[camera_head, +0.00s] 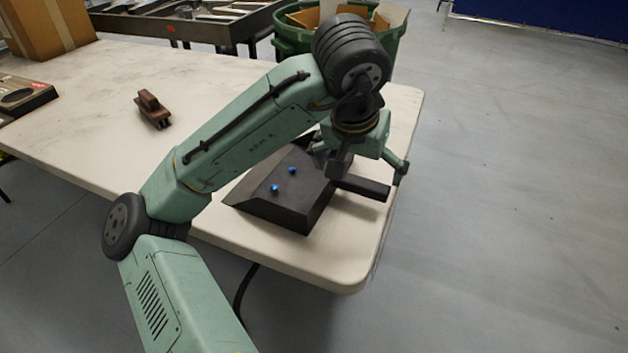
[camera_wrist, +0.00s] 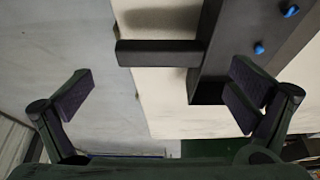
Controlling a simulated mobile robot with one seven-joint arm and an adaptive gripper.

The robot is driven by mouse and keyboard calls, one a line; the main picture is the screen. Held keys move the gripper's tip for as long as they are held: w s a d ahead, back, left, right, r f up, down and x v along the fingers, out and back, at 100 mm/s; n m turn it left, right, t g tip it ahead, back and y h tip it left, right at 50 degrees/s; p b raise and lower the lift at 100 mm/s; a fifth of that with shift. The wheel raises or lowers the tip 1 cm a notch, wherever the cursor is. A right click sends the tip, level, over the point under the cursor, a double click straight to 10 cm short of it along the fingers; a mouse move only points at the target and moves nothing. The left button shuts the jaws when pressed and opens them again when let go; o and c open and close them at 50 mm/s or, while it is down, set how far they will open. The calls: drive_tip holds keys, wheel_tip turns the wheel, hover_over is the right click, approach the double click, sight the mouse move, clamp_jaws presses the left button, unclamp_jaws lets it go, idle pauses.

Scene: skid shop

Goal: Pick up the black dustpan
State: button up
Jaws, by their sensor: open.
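The black dustpan (camera_head: 285,205) lies on the white table near its right end. Its handle (camera_head: 362,187) points right, toward the table edge. Two small blue pieces (camera_head: 275,188) are on the pan. My gripper (camera_head: 358,165) is open, above the handle side of the dustpan, and partly hides where the handle joins the pan. In the wrist view, the handle (camera_wrist: 160,53) lies ahead of the open, empty fingers (camera_wrist: 160,92), and the pan body (camera_wrist: 232,45) is at upper right. No contact with the handle is visible.
The white table (camera_head: 95,80) also bears a brown block-like object (camera_head: 152,108), a cardboard box (camera_head: 45,30) and a flat dark box (camera_head: 22,95) at the left. A green bin (camera_head: 395,45) and a metal tray bench (camera_head: 190,28) stand behind. The floor at right is clear.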

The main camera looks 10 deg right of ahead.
sight(361, 181)
drive_tip(key=shift+w+x, duration=0.15)
drive_tip(key=shift+x, duration=1.55)
drive_tip(key=shift+w+x, duration=0.1)
drive_tip(key=shift+x, duration=1.6)
drive_tip(key=shift+d+r, duration=0.1)
drive_tip(key=shift+d, duration=0.05)
drive_tip(key=shift+c, duration=0.5)
drive_tip(key=c, duration=0.9)
drive_tip(key=shift+r, duration=0.2)
drive_tip(key=shift+r, duration=1.2)
drive_tip(key=s+a+r, duration=0.1)
drive_tip(key=s+a, duration=0.3)
drive_tip(key=s, duration=0.3)
drive_tip(key=s+a+r, duration=0.1)
drive_tip(key=s+a, duration=0.3)
drive_tip(key=s, duration=0.3)
drive_tip(key=shift+b, duration=0.35)
drive_tip(key=shift+d+r, duration=0.1)
drive_tip(key=shift+r, duration=0.1)
